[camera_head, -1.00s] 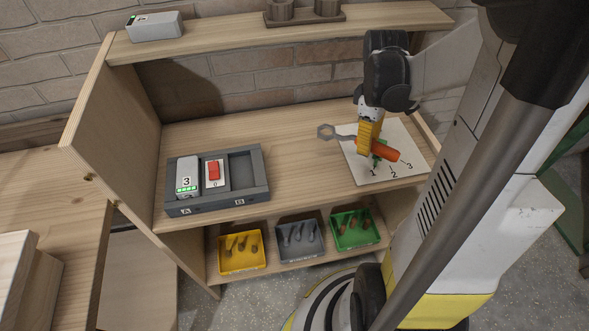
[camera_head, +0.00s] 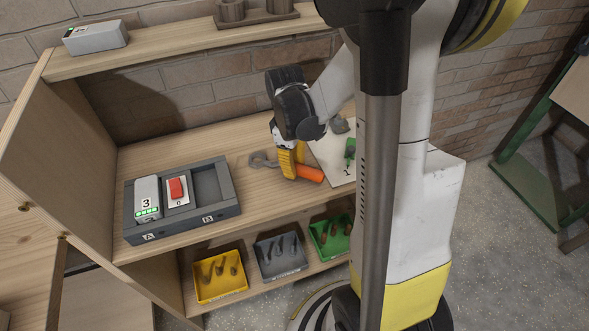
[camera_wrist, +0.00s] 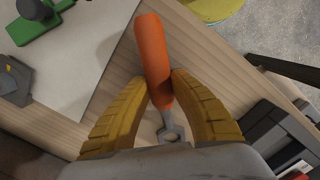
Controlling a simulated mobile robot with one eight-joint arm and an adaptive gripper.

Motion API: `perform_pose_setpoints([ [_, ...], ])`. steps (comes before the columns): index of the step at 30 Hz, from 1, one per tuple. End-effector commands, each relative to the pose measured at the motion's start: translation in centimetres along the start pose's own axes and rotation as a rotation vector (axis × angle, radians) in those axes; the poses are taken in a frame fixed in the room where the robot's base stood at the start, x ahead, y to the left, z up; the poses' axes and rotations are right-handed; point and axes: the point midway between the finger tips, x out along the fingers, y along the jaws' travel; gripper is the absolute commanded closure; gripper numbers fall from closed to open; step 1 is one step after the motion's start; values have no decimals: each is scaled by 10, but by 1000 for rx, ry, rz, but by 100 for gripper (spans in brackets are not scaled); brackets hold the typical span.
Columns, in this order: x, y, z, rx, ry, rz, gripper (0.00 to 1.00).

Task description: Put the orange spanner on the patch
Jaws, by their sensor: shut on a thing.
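The orange-handled spanner has its orange handle (camera_head: 309,173) and grey ring head (camera_head: 261,159) showing on either side of my gripper (camera_head: 291,168). The yellow fingers are shut on it, and the wrist view shows the handle (camera_wrist: 152,50) between the fingertips. The spanner is over the bench, just left of a pale sheet (camera_head: 323,150), which I take for the patch. The sheet's corner also shows in the wrist view (camera_wrist: 85,65). The handle's end is close to the sheet's edge; I cannot tell the height. My column hides the sheet's right part.
A green object (camera_head: 350,149) and a grey object (camera_head: 339,125) are on the sheet. A dark grey two-bay tray (camera_head: 207,187) stands to the left. Yellow (camera_head: 220,288), grey (camera_head: 279,267) and green (camera_head: 331,246) bins sit on the lower shelf. Bare wood lies between tray and sheet.

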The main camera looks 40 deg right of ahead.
Motion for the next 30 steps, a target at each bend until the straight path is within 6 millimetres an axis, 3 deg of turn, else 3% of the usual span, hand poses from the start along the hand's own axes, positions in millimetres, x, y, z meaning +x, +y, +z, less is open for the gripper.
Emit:
perform_pose_setpoints([
  [8, 3, 0, 0, 0, 0, 0, 100],
  [9, 2, 0, 0, 0, 0, 0, 62],
  [10, 2, 0, 0, 0, 0, 0, 56],
  [22, -7, 0, 0, 0, 0, 0, 56],
  [30, -65, 0, 1, -1, 0, 0, 56],
])
